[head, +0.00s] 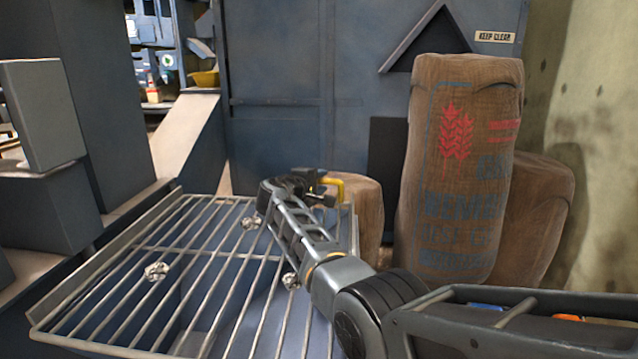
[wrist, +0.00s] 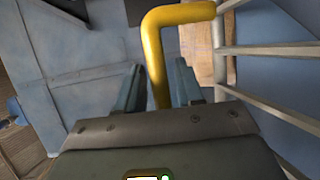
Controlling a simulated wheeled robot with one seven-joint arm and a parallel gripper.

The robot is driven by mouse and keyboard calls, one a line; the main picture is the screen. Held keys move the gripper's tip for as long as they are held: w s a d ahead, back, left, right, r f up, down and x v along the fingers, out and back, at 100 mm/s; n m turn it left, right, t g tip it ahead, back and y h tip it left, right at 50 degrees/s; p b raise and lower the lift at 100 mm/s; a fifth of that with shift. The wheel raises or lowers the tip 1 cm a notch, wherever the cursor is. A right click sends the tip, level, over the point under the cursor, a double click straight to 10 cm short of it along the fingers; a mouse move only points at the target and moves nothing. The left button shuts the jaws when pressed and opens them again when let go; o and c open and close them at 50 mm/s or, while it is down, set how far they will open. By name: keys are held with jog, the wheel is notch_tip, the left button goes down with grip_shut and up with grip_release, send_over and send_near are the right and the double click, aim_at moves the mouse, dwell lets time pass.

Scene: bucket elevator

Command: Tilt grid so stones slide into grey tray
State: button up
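The grid (head: 110,309) is a metal frame of parallel bars over a blue hopper. It slopes little, if at all; its exact tilt is hard to tell. Three pale lumpy stones lie on its bars: one at left (head: 156,271), one at the far side (head: 249,223), one beside my arm (head: 291,281). A yellow bent handle (head: 336,188) stands at the grid's far right. In the wrist view the handle (wrist: 153,50) passes between the fingers of my gripper (wrist: 158,68), with small gaps visible on both sides. I cannot identify the grey tray with certainty.
Burlap sacks (head: 460,170) stand right of the grid, close behind my arm. A blue metal wall (head: 300,100) closes the back. Dark machine housings (head: 125,100) and a sloping chute (head: 185,140) stand at left.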

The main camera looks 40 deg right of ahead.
grip_shut()
dwell(0.4)
